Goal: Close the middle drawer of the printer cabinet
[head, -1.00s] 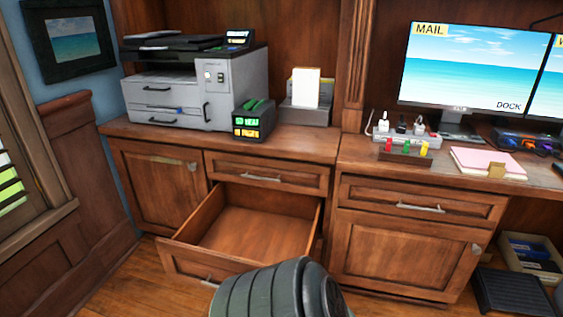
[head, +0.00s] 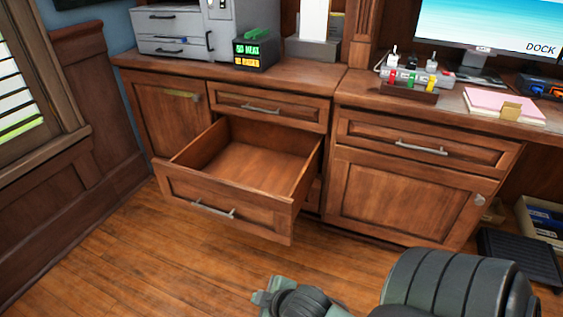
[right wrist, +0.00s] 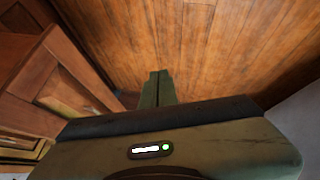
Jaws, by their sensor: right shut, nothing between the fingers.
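The printer cabinet (head: 168,115) stands against the wall. Its middle drawer (head: 252,211) is pulled well out and looks empty, with a bar handle (head: 213,209) on its front. The drawer above (head: 288,113) is shut. A lower front is mostly hidden behind the open drawer. My right arm comes in at the bottom right of the head view, apart from the drawer; its fingertips are not clear there. In the right wrist view my right gripper (right wrist: 158,88) has its fingers together, empty, above the wood floor, with cabinet fronts to the left. My left gripper is not in view.
The wood floor (head: 130,262) before the drawer is clear. A second cabinet (head: 405,195) with shut fronts stands to the right. A printer (head: 170,30) and a small label box (head: 262,52) sit on top. A dark footrest (head: 518,262) lies at the right.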

